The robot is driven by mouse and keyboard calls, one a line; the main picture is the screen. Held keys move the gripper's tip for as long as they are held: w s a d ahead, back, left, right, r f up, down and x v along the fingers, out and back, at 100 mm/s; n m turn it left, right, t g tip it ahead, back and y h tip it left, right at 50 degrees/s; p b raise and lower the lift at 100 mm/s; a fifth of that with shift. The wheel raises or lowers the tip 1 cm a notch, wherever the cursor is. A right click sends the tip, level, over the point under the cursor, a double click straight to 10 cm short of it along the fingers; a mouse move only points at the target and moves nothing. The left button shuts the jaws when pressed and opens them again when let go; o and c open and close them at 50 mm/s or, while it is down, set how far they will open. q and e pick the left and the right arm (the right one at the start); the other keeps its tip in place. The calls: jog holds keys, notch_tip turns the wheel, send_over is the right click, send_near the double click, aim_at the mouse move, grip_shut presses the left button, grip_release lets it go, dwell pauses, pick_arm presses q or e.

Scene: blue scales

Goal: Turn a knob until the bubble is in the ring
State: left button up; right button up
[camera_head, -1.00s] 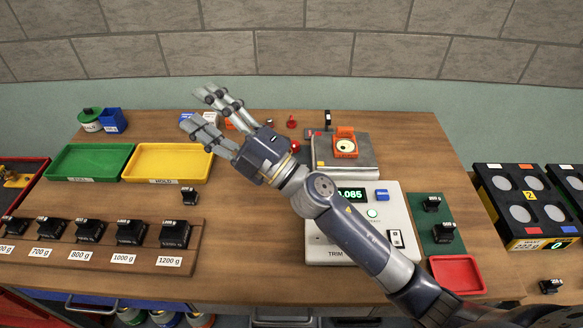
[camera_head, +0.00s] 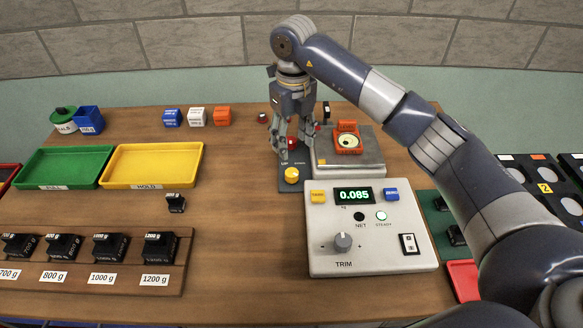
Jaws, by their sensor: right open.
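An orange bubble level (camera_head: 347,128) with a pale round vial (camera_head: 348,141) stands on the grey weighing plate (camera_head: 350,168). The bubble and ring are too small to judge. My right gripper (camera_head: 295,151) points down, open, left of the plate, over a dark strip (camera_head: 287,185). A red knob (camera_head: 293,142) shows between or just behind its fingers; I cannot tell whether they touch it. A yellow knob (camera_head: 291,174) stands on the strip in front of the gripper. A grey TRIM knob (camera_head: 342,242) is on the white scale console (camera_head: 320,262). My left gripper is out of view.
The console display (camera_head: 354,195) reads 0.085. A yellow tray (camera_head: 154,182) and a green tray (camera_head: 65,184) lie at left, with a rack of black weights (camera_head: 184,240) in front. Small blue, white and orange blocks stand behind. My right arm crosses the right side.

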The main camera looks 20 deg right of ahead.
aim_at(293, 173)
notch_tip(293, 173, down, 9)
jog(key=p, duration=0.2)
jog(key=shift+f+p, duration=0.15)
jog(key=shift+p, duration=0.25)
jog(key=shift+f, duration=0.55)
jog(key=c, duration=1.1)
